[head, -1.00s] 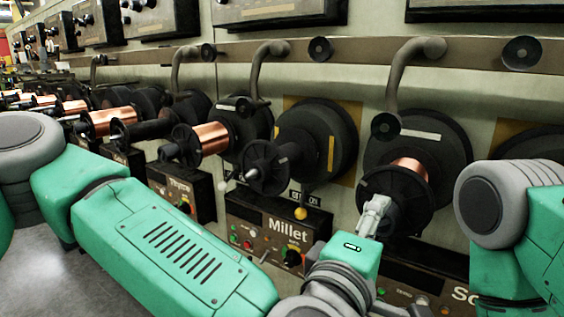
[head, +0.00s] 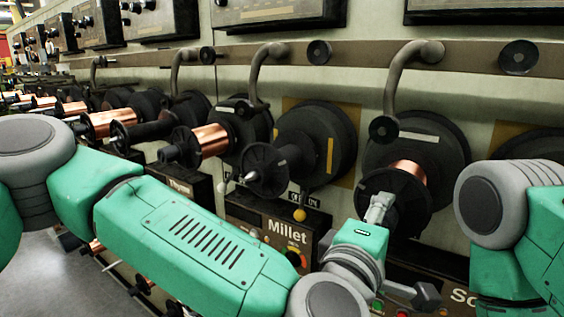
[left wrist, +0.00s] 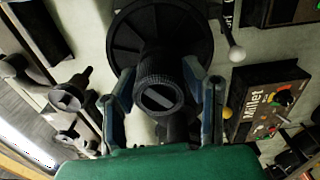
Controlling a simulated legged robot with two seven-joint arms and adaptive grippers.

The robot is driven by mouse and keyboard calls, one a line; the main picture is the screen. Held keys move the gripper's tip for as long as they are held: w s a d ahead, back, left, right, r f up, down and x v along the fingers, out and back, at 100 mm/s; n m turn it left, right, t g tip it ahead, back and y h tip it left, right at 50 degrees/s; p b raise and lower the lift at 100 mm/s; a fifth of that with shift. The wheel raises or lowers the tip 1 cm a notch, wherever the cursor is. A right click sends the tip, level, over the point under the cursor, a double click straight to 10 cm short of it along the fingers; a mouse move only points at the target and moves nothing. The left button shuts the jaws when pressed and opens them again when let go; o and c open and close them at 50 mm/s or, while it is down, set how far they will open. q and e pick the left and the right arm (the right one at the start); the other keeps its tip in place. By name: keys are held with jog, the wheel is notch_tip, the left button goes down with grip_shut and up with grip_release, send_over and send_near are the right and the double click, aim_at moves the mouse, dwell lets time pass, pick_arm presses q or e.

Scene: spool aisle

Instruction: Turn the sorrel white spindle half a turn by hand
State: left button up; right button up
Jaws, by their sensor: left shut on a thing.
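In the head view my left gripper (head: 379,207) is at the front of the spool on the right-hand station, whose label begins "So". That spool has copper wire (head: 408,170) and a dark front flange (head: 415,205). In the left wrist view a dark knurled spindle end (left wrist: 158,95) with a slot across its face stands in front of a black disc (left wrist: 190,25). The fingers of my left gripper (left wrist: 160,92) are on both sides of the spindle, shut on it. No white part of it shows. My right gripper is out of view.
The Millet panel (head: 285,232) and its bare spool (head: 268,165) stand to the left, with a yellow ball knob (head: 300,214) and a white ball knob (head: 252,176). A bent dark pipe (head: 397,80) hangs above the gripped station. Floor is clear at lower left.

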pick_arm(q)
jog(key=n, duration=0.3)
jog(key=shift+f+n, duration=0.25)
jog(key=shift+n, duration=0.15)
jog(key=n, duration=0.3)
jog(key=shift+r+n, duration=0.1)
jog(key=shift+n, duration=0.2)
jog(key=o, duration=1.2)
jog(key=shift+d, duration=0.1)
jog(key=shift+s, duration=0.1)
